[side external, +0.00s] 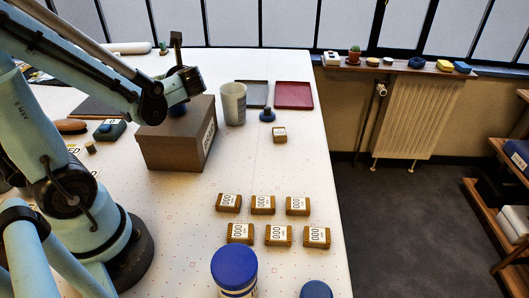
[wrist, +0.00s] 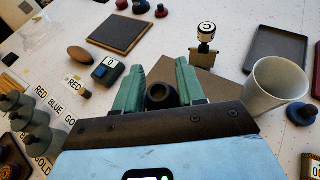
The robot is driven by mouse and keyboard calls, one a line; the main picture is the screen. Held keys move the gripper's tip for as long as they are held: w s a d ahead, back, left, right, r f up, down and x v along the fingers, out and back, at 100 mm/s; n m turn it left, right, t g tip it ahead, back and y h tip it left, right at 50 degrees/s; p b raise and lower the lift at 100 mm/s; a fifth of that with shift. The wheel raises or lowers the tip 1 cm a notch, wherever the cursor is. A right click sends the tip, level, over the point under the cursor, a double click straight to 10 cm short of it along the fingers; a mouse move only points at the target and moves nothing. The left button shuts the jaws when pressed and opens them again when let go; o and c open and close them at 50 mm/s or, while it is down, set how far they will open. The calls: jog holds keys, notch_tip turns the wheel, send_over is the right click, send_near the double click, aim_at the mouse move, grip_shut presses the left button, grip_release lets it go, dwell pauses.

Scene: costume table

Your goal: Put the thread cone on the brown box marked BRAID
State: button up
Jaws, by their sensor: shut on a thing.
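The brown box (side external: 165,150) stands closed on the table in the side view, with a white label on its right face too small to read. Part of its brown top (wrist: 228,88) shows in the wrist view, behind the fingers. My gripper (side external: 179,103) is over the box top. In the wrist view my gripper's (wrist: 160,72) teal fingers are shut on the thread cone (wrist: 160,96), a dark round piece with a hole in its end. In the side view a blue bit of it shows under the gripper, at or just above the lid; I cannot tell whether it touches.
A grey-white cup (side external: 233,104) stands close right of the box. A dark blue knobbed piece (side external: 267,115), a grey tray and a red tray (side external: 294,95) lie beyond. Several labelled brown blocks (side external: 263,205) and a blue-lidded jar (side external: 234,268) are nearer. Clear table lies between.

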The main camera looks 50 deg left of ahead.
jog(key=o, duration=1.1)
jog(key=shift+f, duration=0.1)
